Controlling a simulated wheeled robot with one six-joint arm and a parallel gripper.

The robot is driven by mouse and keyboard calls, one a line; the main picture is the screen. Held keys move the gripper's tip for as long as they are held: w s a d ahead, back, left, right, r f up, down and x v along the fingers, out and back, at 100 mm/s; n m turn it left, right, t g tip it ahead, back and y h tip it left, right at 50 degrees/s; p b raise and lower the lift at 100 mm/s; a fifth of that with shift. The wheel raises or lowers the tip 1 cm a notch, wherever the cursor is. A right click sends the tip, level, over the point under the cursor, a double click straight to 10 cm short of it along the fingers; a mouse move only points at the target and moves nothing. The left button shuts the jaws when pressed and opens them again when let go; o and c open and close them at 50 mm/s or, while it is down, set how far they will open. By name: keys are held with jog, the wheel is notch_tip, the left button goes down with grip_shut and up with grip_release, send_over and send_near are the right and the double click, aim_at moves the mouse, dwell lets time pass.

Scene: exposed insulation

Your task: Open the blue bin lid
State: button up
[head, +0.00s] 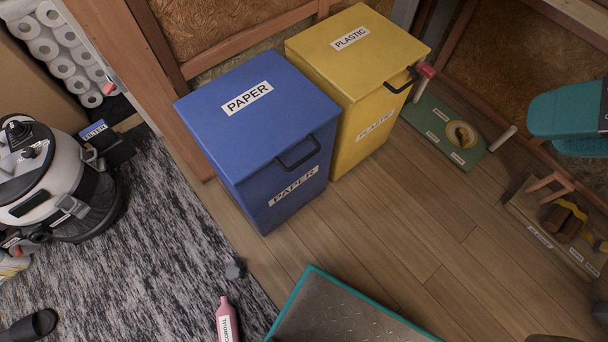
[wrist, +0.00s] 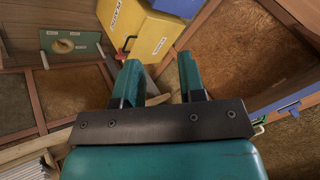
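The blue bin (head: 265,125) stands upright in the head view, left of the yellow bin. Its flat lid (head: 255,105), labelled PAPER, is shut. A dark handle (head: 299,152) sits at the lid's front edge. In the wrist view a small part of the blue bin (wrist: 180,7) shows at the top edge, beyond the yellow bin. My gripper (wrist: 159,65) has two teal fingers spread apart with nothing between them. It is well away from the blue bin and touches neither the bin nor its handle.
The yellow PLASTIC bin (head: 358,50) stands close at the blue bin's right. A green board (head: 445,130) lies beyond it. A vacuum cleaner (head: 50,180) is at left. A pink bottle (head: 227,320) lies on the grey rug (head: 165,250). Wooden floor (head: 385,225) before the bins is clear.

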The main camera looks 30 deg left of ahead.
jog(key=a+f+m+t+y+b, duration=0.1)
jog(key=a+f+m+y+b, duration=0.15)
jog(key=f+b, duration=0.85)
jog(key=a+f+m+t+y+b, duration=0.1)
jog(key=a+f+b, duration=0.3)
jog(key=f+b, duration=0.65)
jog(key=m+t+y+b, duration=0.1)
jog(key=m+y+b, duration=0.4)
jog(key=b, duration=0.7)
send_near(305, 158)
jog(key=x, duration=1)
jog(key=shift+f+p, duration=0.35)
jog(key=shift+a, duration=0.1)
grip_shut()
